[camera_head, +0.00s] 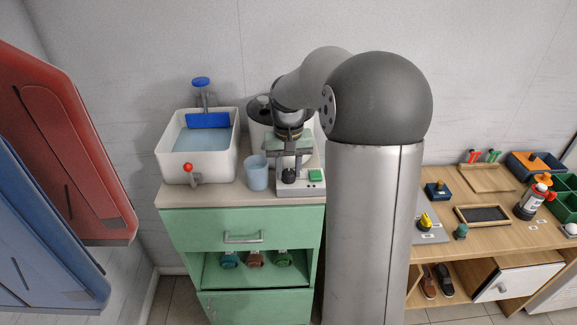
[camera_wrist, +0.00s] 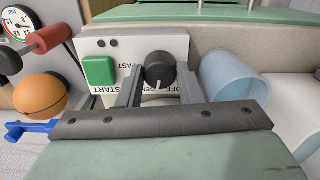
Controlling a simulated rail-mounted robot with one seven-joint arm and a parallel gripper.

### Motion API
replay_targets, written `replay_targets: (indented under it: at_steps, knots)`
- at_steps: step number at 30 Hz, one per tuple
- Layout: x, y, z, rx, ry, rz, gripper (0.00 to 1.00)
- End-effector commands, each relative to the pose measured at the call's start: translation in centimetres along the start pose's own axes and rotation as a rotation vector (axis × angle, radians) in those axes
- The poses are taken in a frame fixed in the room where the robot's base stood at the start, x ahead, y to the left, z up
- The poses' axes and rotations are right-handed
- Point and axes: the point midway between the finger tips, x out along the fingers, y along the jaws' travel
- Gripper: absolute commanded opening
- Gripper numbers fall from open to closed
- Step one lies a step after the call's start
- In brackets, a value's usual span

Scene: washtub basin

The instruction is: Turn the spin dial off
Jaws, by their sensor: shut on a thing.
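The spin dial (camera_wrist: 160,68) is a black round knob on a white control panel (camera_wrist: 95,45) in the wrist view. The panel reads OFF, FAST and START, with one word partly hidden. A white mark on the knob points toward the bottom of the picture, near the OFF lettering; its exact setting is hard to tell. My gripper (camera_wrist: 160,80) has one finger on each side of the knob and is shut on it. In the head view the dial (camera_head: 289,176) shows dark on the front panel, below my gripper (camera_head: 289,163).
A green START button (camera_wrist: 99,71) sits beside the dial. A light blue cup (camera_wrist: 232,78) stands close by, also in the head view (camera_head: 257,174). A white basin of water (camera_head: 198,165) with a red-knobbed tap is at left. A wooden bench (camera_head: 480,235) is at right.

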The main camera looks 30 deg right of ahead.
Motion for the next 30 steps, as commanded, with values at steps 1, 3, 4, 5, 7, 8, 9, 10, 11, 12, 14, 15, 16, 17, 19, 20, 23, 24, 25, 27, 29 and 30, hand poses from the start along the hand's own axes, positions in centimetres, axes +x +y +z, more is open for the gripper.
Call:
replay_targets:
  at_steps: [1,3,4,5,7,8,9,10,11,12,14,15,16,17,19,20,23,24,25,27,29,30]
  knots:
    - [-0.19,-0.05,-0.02,-0.046,0.001,0.0,0.1]
    - [-0.18,-0.05,-0.03,-0.113,0.001,0.0,0.1]
    - [-0.17,-0.06,-0.03,-0.142,0.001,0.0,0.1]
    - [-0.17,-0.05,-0.03,-0.17,0.002,0.0,0.1]
    - [-0.16,-0.03,-0.03,-0.236,0.002,0.0,0.1]
    - [-0.16,-0.02,-0.03,-0.264,0.001,0.0,0.1]
    - [-0.16,-0.02,-0.03,-0.3,0.001,0.0,0.1]
    - [-0.16,-0.01,-0.03,-0.328,0.001,0.0,0.1]
    - [-0.16,-0.01,-0.03,-0.354,0.001,0.0,0.1]
    - [-0.16,-0.01,-0.03,-0.389,0.001,0.0,0.1]
    - [-0.15,-0.02,-0.04,-0.438,0.002,0.001,0.1]
    - [-0.16,-0.02,-0.04,-0.469,0.002,0.001,0.1]
    - [-0.16,-0.02,-0.05,-0.491,0.002,0.001,0.1]
    - [-0.16,-0.02,-0.05,-0.513,0.002,0.001,0.1]
    - [-0.15,-0.03,-0.07,-0.559,0.003,0.001,0.1]
    - [-0.15,-0.03,-0.07,-0.577,0.003,0.001,0.1]
    - [-0.15,-0.04,-0.09,-0.629,0.004,0.001,0.1]
    - [-0.14,-0.04,-0.09,-0.646,0.004,0.001,0.1]
    - [-0.14,-0.04,-0.09,-0.658,0.004,0.001,0.1]
    - [-0.13,-0.04,-0.1,-0.681,0.005,0.001,0.1]
    - [-0.13,-0.04,-0.1,-0.696,0.005,0.001,0.1]
    - [-0.13,-0.04,-0.1,-0.704,0.005,0.001,0.1]
